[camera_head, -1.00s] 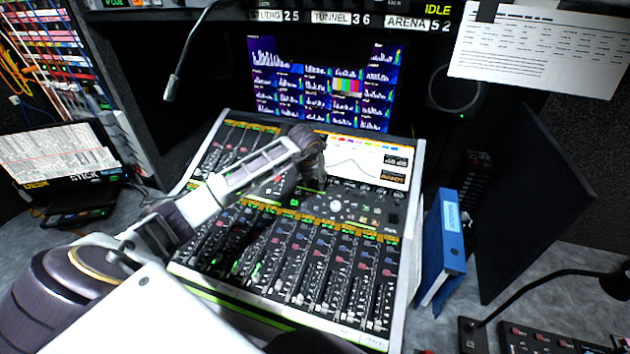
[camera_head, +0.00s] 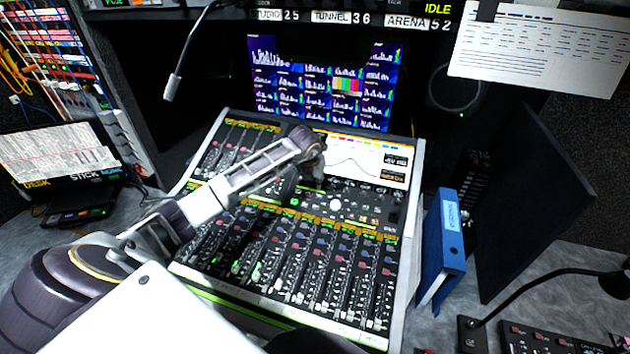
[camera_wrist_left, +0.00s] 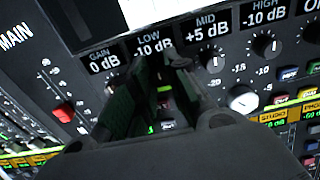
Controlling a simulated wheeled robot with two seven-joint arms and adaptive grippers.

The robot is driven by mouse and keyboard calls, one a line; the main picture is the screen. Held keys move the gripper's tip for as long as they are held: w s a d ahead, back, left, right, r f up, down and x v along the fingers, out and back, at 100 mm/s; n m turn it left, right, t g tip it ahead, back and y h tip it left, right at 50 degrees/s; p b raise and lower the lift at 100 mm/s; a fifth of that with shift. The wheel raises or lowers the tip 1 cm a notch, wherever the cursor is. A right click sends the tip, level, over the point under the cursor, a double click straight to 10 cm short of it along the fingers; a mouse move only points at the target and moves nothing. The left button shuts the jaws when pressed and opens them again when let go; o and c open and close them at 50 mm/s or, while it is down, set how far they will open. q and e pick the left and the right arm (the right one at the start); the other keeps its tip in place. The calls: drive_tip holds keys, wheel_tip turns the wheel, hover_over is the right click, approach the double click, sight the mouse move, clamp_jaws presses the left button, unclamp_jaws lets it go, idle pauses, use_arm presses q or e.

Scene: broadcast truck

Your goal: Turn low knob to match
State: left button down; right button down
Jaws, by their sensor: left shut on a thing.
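The mixing console (camera_head: 419,165) stands in the middle of the head view, with a white curve screen (camera_head: 350,155) at its upper right. My left gripper (camera_head: 312,172) reaches over the knob area below that screen. In the left wrist view my gripper (camera_wrist_left: 160,88) is shut on the low knob, directly under the LOW label (camera_wrist_left: 153,41), which reads -10 dB. The fingers hide the knob and its pointer. The mid knob (camera_wrist_left: 213,62), labelled +5 dB, and the high knob (camera_wrist_left: 265,43), labelled -10 dB, are to its right. The gain label (camera_wrist_left: 104,62) reads 0 dB. My right gripper is out of view.
A gooseneck microphone (camera_head: 173,86) hangs at upper left. A blue binder (camera_head: 441,250) stands right of the console. A monitor (camera_head: 322,85) is behind.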

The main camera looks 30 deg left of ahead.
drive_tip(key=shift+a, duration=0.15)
use_arm(q)
drive_tip(key=shift+m+b, duration=0.65)
drive_tip(key=shift+m, duration=0.55)
drive_tip(key=shift+m+b, duration=0.8)
drive_tip(key=shift+m, duration=0.6)
drive_tip(key=shift+m+b, duration=0.3)
drive_tip(key=shift+b, duration=0.05)
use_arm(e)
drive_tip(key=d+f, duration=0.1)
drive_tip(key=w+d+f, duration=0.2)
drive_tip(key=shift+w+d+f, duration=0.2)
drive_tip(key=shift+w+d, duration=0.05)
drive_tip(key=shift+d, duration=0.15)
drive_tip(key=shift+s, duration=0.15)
